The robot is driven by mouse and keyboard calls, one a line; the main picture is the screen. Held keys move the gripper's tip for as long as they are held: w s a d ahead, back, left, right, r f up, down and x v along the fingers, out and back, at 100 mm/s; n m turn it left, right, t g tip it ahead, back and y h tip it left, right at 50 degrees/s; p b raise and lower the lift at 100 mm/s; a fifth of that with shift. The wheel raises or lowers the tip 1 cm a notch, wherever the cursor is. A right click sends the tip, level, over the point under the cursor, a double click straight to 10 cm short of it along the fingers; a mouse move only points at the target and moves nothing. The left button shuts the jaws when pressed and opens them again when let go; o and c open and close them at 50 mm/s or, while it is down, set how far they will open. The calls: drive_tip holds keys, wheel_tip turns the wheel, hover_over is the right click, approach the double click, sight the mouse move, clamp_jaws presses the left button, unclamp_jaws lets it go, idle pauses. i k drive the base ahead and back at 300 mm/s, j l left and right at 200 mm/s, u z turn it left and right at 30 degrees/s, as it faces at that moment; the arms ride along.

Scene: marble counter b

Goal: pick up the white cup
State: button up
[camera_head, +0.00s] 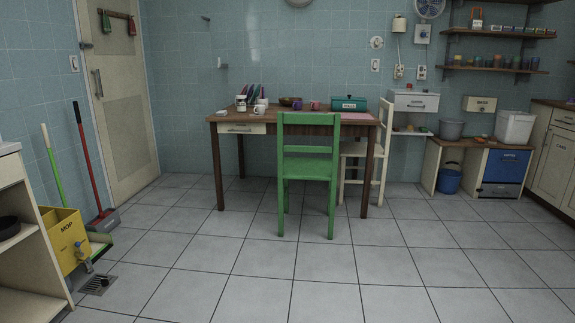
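A white cup (259,109) stands on the wooden table (300,118) across the room, left of the table's middle. It is small in the picture, and its fine details cannot be made out. A whitish jar or cup (241,104) stands just left of it, close to several dark, pointed items. My gripper is not in view.
A green chair (308,150) stands at the table's front, right of the cup. A white chair (378,150) is at the right end. A yellow mop bucket (65,237) and brooms stand at left. The tiled floor (230,280) before the table is clear.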

sight(260, 109)
drive_tip(key=i+j+u, duration=0.35)
drive_tip(key=i, duration=0.6)
drive_tip(key=i+u, duration=0.35)
drive_tip(key=i, duration=0.6)
